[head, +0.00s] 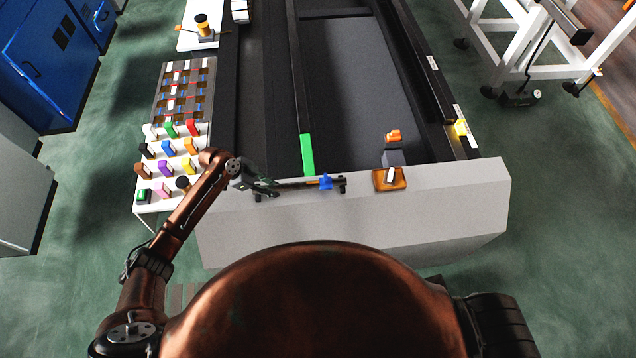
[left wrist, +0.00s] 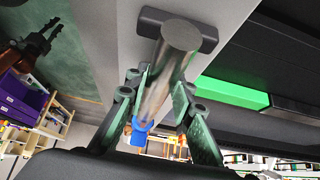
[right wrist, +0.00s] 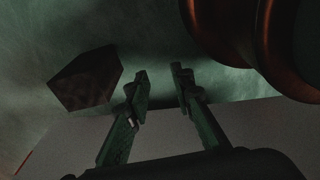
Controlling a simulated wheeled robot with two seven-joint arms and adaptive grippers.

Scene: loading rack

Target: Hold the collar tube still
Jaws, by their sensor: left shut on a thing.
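The collar tube (head: 300,185), a slim grey rod with a blue collar (head: 326,181) near its right end, lies level along the edge of the pale front panel. In the left wrist view the tube (left wrist: 178,45) runs between the fingers, with the blue collar (left wrist: 142,125) beyond them. My left gripper (head: 262,184) is shut on the tube near its left end; it also shows in the left wrist view (left wrist: 160,92). My right gripper (right wrist: 160,82) is open and empty in the right wrist view; it is out of the head view.
An orange-brown base (head: 398,181) with a white piece stands right of the tube on the panel (head: 420,218). A green strip (head: 307,155) lies behind the tube. A white stand (head: 160,208) of coloured blocks is at left. A dark block (right wrist: 85,80) is near my right gripper.

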